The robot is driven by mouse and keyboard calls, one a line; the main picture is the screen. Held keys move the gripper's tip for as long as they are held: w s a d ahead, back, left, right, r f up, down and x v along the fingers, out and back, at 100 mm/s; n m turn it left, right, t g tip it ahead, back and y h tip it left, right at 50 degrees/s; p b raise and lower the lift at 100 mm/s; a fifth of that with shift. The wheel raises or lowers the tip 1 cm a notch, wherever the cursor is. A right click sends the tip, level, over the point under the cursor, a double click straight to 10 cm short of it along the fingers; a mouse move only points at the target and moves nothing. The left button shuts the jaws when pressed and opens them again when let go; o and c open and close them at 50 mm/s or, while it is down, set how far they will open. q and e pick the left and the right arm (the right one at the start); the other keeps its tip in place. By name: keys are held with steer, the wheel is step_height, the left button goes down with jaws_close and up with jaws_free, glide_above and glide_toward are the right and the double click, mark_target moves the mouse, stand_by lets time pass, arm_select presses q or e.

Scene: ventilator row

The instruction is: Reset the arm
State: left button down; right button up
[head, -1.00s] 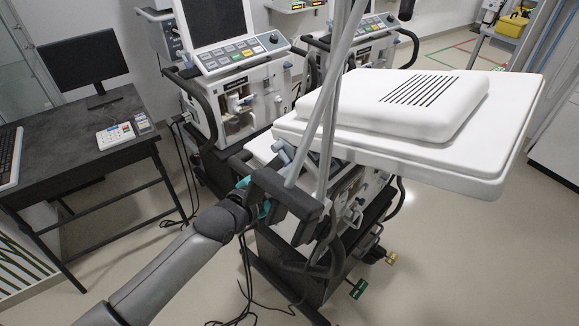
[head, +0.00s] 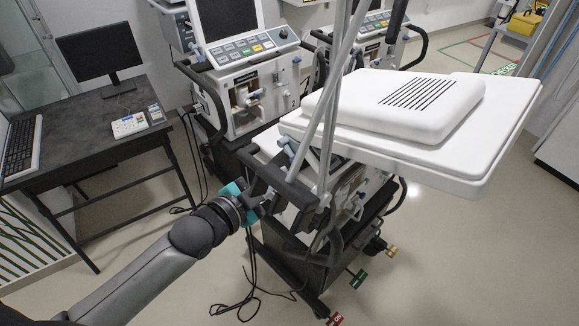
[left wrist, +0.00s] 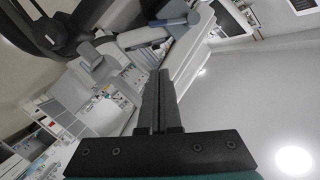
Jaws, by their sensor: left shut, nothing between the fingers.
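My left gripper (head: 268,202) is beside the front left side of the near ventilator (head: 345,205), close to its dark handle bar (head: 292,186). I cannot tell if it touches the bar. In the left wrist view the two dark fingers (left wrist: 160,98) are together with nothing between them. Grey-blue ventilator parts (left wrist: 172,28) show beyond the fingertips. My right gripper is not in view. No separate object called the arm stands out; slanting grey poles (head: 330,110) rise in front of the near ventilator.
A white slab-like panel (head: 490,145) with a slotted cover overhangs the near ventilator. Another ventilator (head: 262,95) stands behind. A dark desk (head: 80,135) with monitor (head: 98,52) and keyboard (head: 20,147) is at left. Cables (head: 245,285) trail on the floor. Floor at right is clear.

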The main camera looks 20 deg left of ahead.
arm_select(q)
steer(key=shift+v, duration=1.2)
steer(key=s+a+f+n+g+y+b, duration=0.2)
steer(key=s+f, duration=0.2)
steer(key=f, duration=0.8)
steer(key=s+a+f+n+g+y+b, duration=0.1)
steer(key=s+a+f+n+g+b, duration=0.15)
steer(key=f, duration=0.95)
steer(key=s+a+f+n+g+y+b, duration=0.2)
steer(key=s+f, duration=0.3)
steer(key=f, duration=0.7)
steer(key=s+d+f+n+g+b, duration=0.1)
steer(key=s+d+f+g+b, duration=0.1)
steer(key=s+f, duration=0.7)
steer(key=s+d+f+n+g+b, duration=0.1)
steer(key=s+f+g, duration=0.4)
steer(key=s+f, duration=0.5)
steer(key=s+d+b, duration=0.1)
steer(key=s+d, duration=0.1)
steer(key=s, duration=0.4)
steer(key=shift+d+f, duration=0.25)
steer(key=shift+d, duration=0.1)
steer(key=shift+s+n+g, duration=0.15)
steer(key=shift+n+g, duration=0.1)
